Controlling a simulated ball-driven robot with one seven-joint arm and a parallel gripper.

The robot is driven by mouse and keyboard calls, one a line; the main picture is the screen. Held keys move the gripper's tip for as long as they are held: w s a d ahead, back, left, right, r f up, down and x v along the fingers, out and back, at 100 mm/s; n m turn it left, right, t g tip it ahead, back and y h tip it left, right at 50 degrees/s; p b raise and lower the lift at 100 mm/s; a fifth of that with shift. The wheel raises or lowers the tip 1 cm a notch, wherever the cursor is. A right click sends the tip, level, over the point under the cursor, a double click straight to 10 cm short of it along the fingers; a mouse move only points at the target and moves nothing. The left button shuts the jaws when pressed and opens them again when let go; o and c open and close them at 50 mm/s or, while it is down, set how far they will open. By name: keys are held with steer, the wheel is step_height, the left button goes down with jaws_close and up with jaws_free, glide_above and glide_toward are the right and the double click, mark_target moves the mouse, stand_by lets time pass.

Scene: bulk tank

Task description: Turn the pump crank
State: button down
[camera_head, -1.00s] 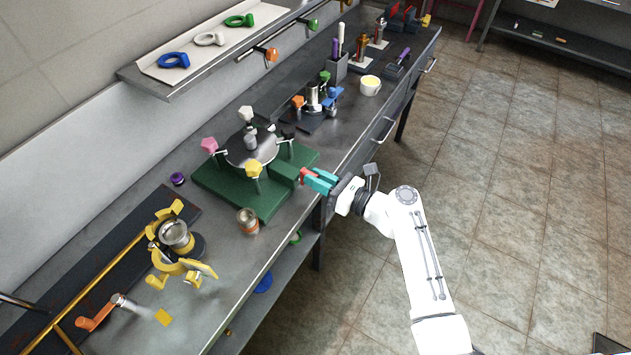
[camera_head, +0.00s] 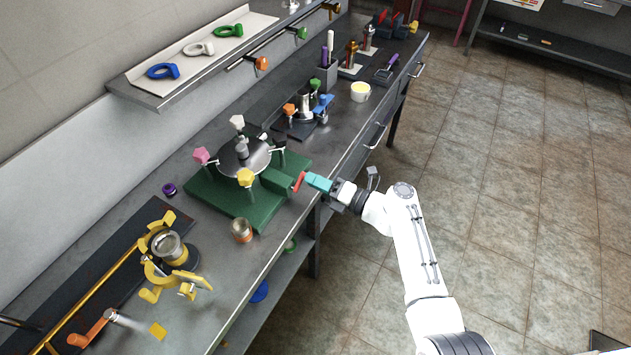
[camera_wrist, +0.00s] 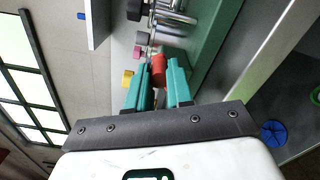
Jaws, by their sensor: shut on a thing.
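The red pump crank (camera_head: 298,182) sticks out from the front end of the green pump base (camera_head: 248,207) on the bench. My gripper (camera_head: 310,179) has teal fingers and reaches the crank from the right, over the bench's front edge. In the wrist view the red crank handle (camera_wrist: 158,70) lies between the two teal fingers of my gripper (camera_wrist: 159,84), which are shut on it. The fingers hide part of the handle. A round metal lid (camera_head: 240,160) with pink, white, yellow and black knobs sits on top of the green base.
A small copper-coloured cup (camera_head: 242,231) stands near the bench's front edge, left of the crank. A yellow clamp fitting (camera_head: 168,250) is at lower left. A white mug (camera_head: 360,91) stands farther back.

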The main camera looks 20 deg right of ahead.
steer(key=shift+d+f+m, duration=0.1)
steer(key=shift+f+m, duration=0.2)
steer(key=shift+m, duration=0.5)
steer(key=shift+d+f+m, duration=0.1)
steer(key=shift+f+m, duration=0.2)
steer(key=shift+m, duration=0.5)
steer(key=c, duration=1)
jaws_free()
steer(key=shift+w, duration=0.1)
steer(key=v, duration=1.1)
steer(key=shift+b, duration=0.35)
steer(key=shift+w, duration=0.1)
